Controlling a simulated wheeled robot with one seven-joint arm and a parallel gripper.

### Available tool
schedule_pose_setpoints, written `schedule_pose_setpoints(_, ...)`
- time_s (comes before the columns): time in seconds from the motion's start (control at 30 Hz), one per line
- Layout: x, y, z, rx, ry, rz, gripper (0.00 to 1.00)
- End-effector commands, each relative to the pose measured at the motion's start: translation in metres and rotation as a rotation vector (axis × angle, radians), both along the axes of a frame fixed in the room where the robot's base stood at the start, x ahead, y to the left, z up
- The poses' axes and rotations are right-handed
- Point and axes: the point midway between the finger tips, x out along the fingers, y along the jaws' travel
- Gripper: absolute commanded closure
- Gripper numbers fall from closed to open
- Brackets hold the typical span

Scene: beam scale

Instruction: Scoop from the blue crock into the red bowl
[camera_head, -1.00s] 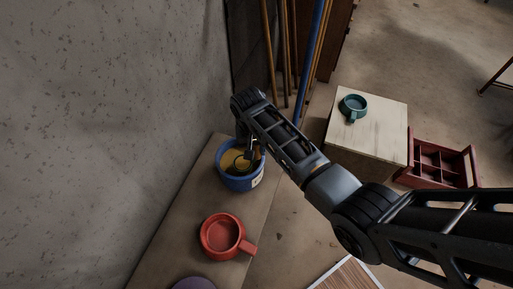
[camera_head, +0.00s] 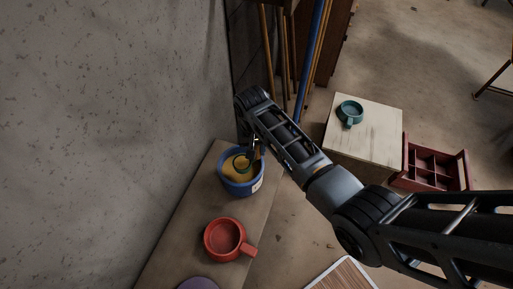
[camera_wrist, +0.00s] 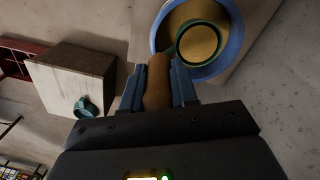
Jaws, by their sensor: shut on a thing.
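My gripper (camera_wrist: 156,78) is shut on the brown handle (camera_wrist: 156,88) of a scoop. The scoop's round green cup (camera_wrist: 182,40) is at the mouth of the blue crock (camera_wrist: 236,50), with yellow showing inside its rim. I cannot tell how deep it sits or how full it is. In the head view the blue crock (camera_head: 241,188) holds yellow contents (camera_head: 230,169) and stands on a bench, with my gripper (camera_head: 254,147) just above it. The red bowl (camera_head: 224,240), with a side handle, stands nearer on the same bench and looks empty.
The bench (camera_head: 196,218) runs along a grey wall (camera_head: 120,110). A purple round thing (camera_head: 198,284) is at the bottom edge. A pale box (camera_head: 366,145) bears a teal cup (camera_head: 350,112), beside a red divided tray (camera_head: 434,168). Poles (camera_head: 314,55) stand behind the crock.

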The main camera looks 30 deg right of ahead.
Motion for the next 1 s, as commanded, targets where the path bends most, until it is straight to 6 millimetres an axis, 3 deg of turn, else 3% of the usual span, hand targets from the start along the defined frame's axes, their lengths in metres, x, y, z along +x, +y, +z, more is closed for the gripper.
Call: schedule_pose_setpoints(1.0, 0.000, 0.000, 0.064, 0.043, -0.022, 0.000, 1.00)
